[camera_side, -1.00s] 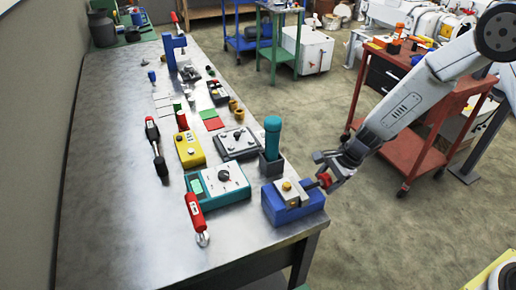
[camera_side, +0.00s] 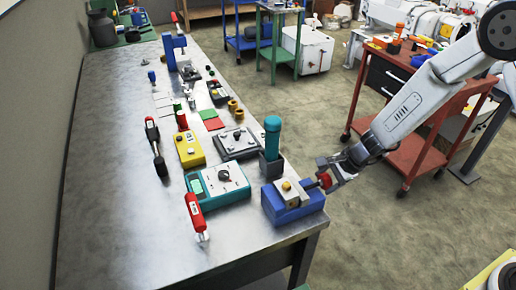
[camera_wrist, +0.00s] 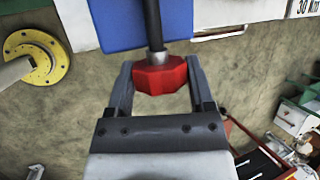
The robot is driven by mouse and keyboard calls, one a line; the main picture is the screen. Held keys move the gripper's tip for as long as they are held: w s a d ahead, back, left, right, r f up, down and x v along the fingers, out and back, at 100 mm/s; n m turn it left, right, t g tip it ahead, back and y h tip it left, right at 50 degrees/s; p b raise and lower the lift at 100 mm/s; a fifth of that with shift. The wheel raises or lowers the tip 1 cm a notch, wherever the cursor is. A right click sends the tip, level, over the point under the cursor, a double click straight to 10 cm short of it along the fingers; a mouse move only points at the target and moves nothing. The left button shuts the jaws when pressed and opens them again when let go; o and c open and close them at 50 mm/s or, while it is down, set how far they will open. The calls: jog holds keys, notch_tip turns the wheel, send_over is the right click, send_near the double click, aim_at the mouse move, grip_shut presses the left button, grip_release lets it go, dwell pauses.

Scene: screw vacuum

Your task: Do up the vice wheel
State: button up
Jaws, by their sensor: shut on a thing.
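The blue vice (camera_side: 293,208) sits at the front right corner of the metal bench, with a pale metal block and a brass-coloured knob on top. Its red wheel (camera_side: 325,180) sticks out past the bench edge on a dark shaft. My gripper (camera_side: 328,174) reaches in from the right and is shut on the wheel. In the wrist view the red faceted wheel (camera_wrist: 160,76) sits between the two grey fingers of my gripper (camera_wrist: 160,82), and the blue vice body (camera_wrist: 120,24) shows behind it.
A teal-handled tool (camera_side: 272,137) stands in a dark holder just behind the vice. A teal meter box (camera_side: 219,185) and a red-handled tool (camera_side: 196,215) lie to its left. A red cart (camera_side: 415,160) stands behind my arm. The bench's front left is clear.

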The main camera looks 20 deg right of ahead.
jog(key=shift+a, duration=0.1)
jog(key=o, duration=1.2)
jog(key=shift+o, duration=0.2)
jog(key=shift+r, duration=0.1)
jog(key=v, duration=0.7)
jog(key=shift+d+r, duration=0.2)
jog(key=shift+r, duration=0.1)
jog(key=shift+s, duration=0.1)
